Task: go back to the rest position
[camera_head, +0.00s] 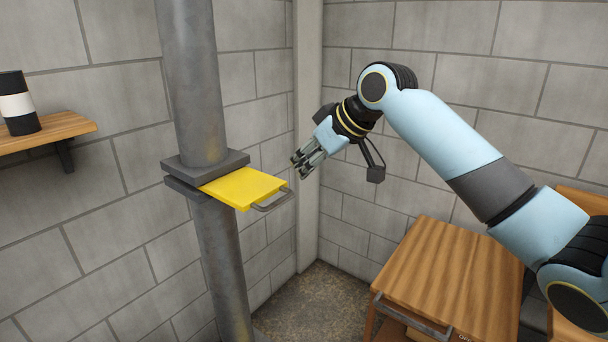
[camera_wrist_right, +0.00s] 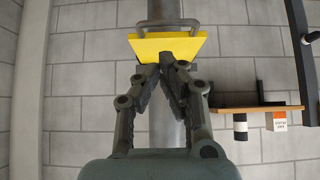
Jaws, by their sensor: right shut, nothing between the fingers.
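My right gripper (camera_head: 304,166) is at the centre of the head view, beside the pipe and apart from it. Its fingers are shut with nothing between them, and they also show in the right wrist view (camera_wrist_right: 168,60). A yellow board (camera_head: 243,187) with a grey handle (camera_head: 273,201) sits in the slot between the flanges of the pipe (camera_head: 195,90). In the right wrist view the yellow board (camera_wrist_right: 168,47) lies beyond my fingertips. My left gripper is in neither view.
A wooden shelf (camera_head: 75,126) on the left wall carries a black and white cylinder (camera_head: 17,104). A wooden table (camera_head: 455,275) with a metal handle stands at the lower right. The floor (camera_head: 318,305) between pipe and table is clear. Grey block walls close the corner.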

